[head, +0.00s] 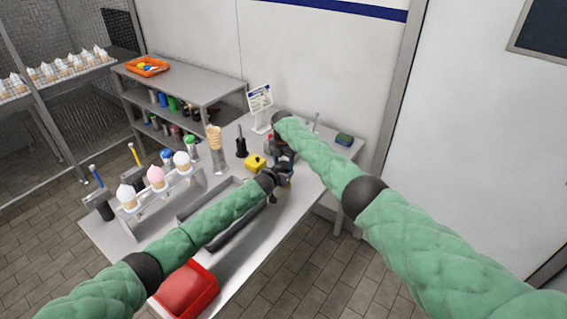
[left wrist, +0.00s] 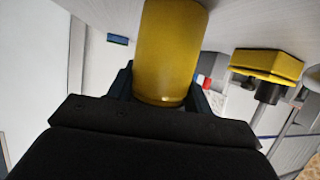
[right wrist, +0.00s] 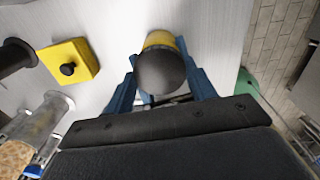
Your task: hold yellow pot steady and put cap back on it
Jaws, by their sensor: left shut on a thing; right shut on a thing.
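The yellow pot (left wrist: 168,50) is a smooth cylinder between the fingers of my left gripper (left wrist: 160,90), which is shut on it. In the right wrist view my right gripper (right wrist: 160,85) is shut on a dark rounded cap (right wrist: 160,73). Part of the yellow pot (right wrist: 160,39) shows right behind the cap. I cannot tell whether the cap is seated on the pot or just above it. In the head view my left gripper (head: 272,178) and my right gripper (head: 283,153) are close together over the table, mostly hiding pot and cap.
A yellow block with a black knob (right wrist: 83,61) stands on the table beside the grippers; it also shows in the head view (head: 255,163). Nearby are a cone holder (head: 216,158), an ice cream rack (head: 160,196), a sign (head: 260,105) and a red tub (head: 186,290).

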